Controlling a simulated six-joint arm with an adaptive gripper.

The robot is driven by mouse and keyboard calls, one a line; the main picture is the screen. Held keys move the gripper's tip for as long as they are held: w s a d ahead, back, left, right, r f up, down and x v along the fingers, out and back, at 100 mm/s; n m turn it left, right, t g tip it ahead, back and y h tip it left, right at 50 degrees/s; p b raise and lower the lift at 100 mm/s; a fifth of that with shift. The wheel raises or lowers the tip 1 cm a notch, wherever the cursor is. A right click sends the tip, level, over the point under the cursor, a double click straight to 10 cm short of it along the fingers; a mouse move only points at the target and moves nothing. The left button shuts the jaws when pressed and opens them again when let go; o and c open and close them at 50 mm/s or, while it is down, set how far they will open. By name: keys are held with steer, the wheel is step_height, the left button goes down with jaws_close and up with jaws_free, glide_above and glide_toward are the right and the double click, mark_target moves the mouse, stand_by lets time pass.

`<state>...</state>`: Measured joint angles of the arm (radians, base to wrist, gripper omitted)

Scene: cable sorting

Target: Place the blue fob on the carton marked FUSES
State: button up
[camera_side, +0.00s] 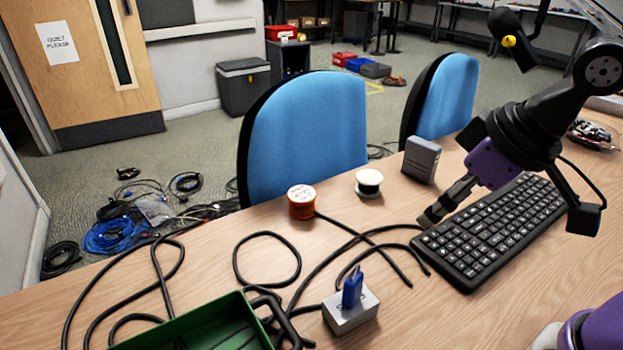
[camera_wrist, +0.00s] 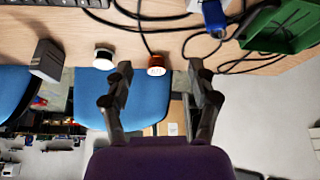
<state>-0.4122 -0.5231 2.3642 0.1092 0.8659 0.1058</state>
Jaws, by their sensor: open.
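The blue fob (camera_side: 352,286) appears upright on top of a small grey carton (camera_side: 345,318) near the front of the desk. The carton's marking is too small to read. In the wrist view the blue fob (camera_wrist: 214,17) is at the top right, with a pale part of the carton (camera_wrist: 203,5) beside it. My gripper (camera_side: 430,215) is at the left end of the keyboard, up and to the right of the fob and apart from it. In the wrist view my gripper (camera_wrist: 160,75) has its fingers spread with nothing between them.
A green crate (camera_side: 205,325) stands left of the carton. Black cables (camera_side: 265,236) loop over the desk. An orange spool (camera_side: 302,203), a white spool (camera_side: 368,184) and a grey box (camera_side: 421,160) line the far edge. A keyboard (camera_side: 490,232) lies at right.

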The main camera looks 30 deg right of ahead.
steer(key=s+d+m+h, duration=0.1)
steer(key=s+d+m, duration=0.1)
steer(key=d, duration=0.5)
steer(key=shift+d+t, duration=0.3)
steer(key=shift+t, duration=0.1)
